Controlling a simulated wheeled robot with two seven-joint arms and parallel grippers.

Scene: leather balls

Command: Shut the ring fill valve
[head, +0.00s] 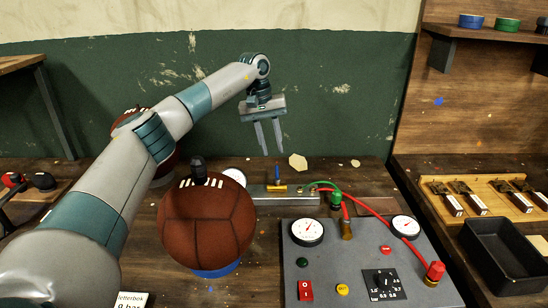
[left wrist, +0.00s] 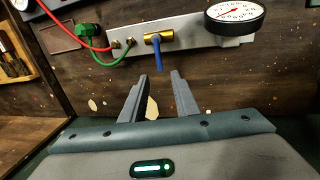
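A brass valve body (head: 277,188) with a blue lever (head: 277,171) sits on a grey metal bar (head: 300,199) behind the control panel. In the left wrist view the brass body (left wrist: 158,36) shows at the top middle, and its blue lever (left wrist: 157,56) points across the bar toward my gripper. My left gripper (head: 271,147) is open and empty, above and behind the lever in the head view. In the left wrist view its fingertips (left wrist: 159,77) are a little short of the lever, with clear space between them. My right gripper is out of view.
A brown leather ball (head: 207,225) stands front left; another is partly behind my arm. Round gauges (head: 307,232) and red and green hoses (head: 372,212) lie around the panel (head: 330,270). A black tray (head: 505,258) is at right. Space behind the bar is mostly clear.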

